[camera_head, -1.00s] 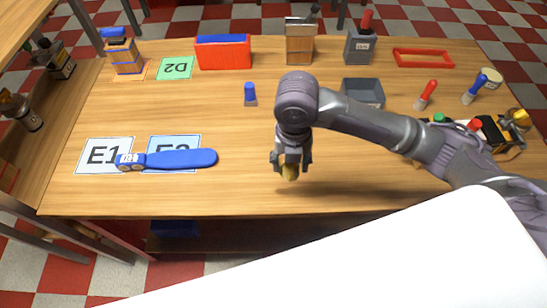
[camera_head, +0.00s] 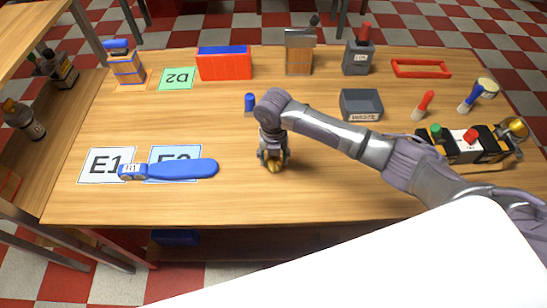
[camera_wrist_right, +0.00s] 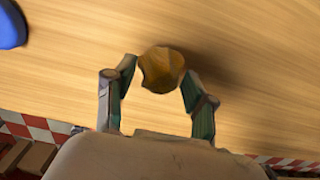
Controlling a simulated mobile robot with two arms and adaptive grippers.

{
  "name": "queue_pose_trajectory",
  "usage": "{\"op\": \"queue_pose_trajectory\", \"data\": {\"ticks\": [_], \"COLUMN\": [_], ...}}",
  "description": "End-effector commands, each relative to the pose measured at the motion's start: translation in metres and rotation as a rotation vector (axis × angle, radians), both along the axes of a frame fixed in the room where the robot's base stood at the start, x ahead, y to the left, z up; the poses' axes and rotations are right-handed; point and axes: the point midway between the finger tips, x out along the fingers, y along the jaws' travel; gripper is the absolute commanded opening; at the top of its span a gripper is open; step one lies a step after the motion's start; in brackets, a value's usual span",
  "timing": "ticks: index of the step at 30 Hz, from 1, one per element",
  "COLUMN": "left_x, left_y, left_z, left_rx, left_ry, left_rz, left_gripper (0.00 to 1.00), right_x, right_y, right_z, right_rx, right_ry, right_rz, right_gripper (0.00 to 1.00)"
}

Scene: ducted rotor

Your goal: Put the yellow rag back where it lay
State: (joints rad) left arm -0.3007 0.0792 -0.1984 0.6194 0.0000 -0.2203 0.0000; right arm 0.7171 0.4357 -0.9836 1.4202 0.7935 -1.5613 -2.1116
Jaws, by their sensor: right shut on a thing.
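The yellow rag (camera_head: 274,166) is a small crumpled bundle between the fingertips of my right gripper (camera_head: 273,160). The right wrist view shows the rag (camera_wrist_right: 162,69) held between both fingers, over bare wood. My right gripper is shut on it, low over the front middle of the table (camera_head: 330,195). A shadow lies beside the rag; I cannot tell whether it touches the wood. My left gripper is in neither view.
A blue paddle-shaped object (camera_head: 185,169) lies over the E1 card (camera_head: 98,165) and the neighbouring blue card, left of my gripper. A small blue-topped piece (camera_head: 250,103) stands behind it. A grey bin (camera_head: 361,105) and a device with coloured knobs (camera_head: 470,146) are to the right.

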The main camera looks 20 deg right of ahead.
Motion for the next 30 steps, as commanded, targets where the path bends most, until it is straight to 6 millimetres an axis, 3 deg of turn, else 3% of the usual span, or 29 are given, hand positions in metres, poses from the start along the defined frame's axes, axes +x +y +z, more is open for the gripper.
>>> {"op": "queue_pose_trajectory", "data": {"ticks": [3, 14, 15, 19, 30], "left_x": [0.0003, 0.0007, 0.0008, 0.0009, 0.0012], "left_y": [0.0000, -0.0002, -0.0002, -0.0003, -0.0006], "left_z": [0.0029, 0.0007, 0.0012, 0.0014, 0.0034], "left_rx": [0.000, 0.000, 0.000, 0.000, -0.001], "left_ry": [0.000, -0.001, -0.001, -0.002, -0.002], "left_rz": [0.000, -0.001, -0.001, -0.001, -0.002], "left_gripper": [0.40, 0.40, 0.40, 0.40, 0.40], "right_x": [-0.0002, -0.0001, 0.0000, -0.0001, 0.0001], "right_y": [0.0005, 0.0003, 0.0003, 0.0003, 0.0002], "right_z": [-0.0100, -0.0146, -0.0139, -0.0138, -0.0091], "right_rx": [0.000, 0.000, 0.001, 0.001, 0.000], "right_ry": [0.000, -0.001, -0.001, -0.001, -0.002], "right_rz": [0.000, 0.000, 0.000, 0.000, 0.000], "right_gripper": [0.27, 0.27, 0.60, 0.80, 0.80]}}
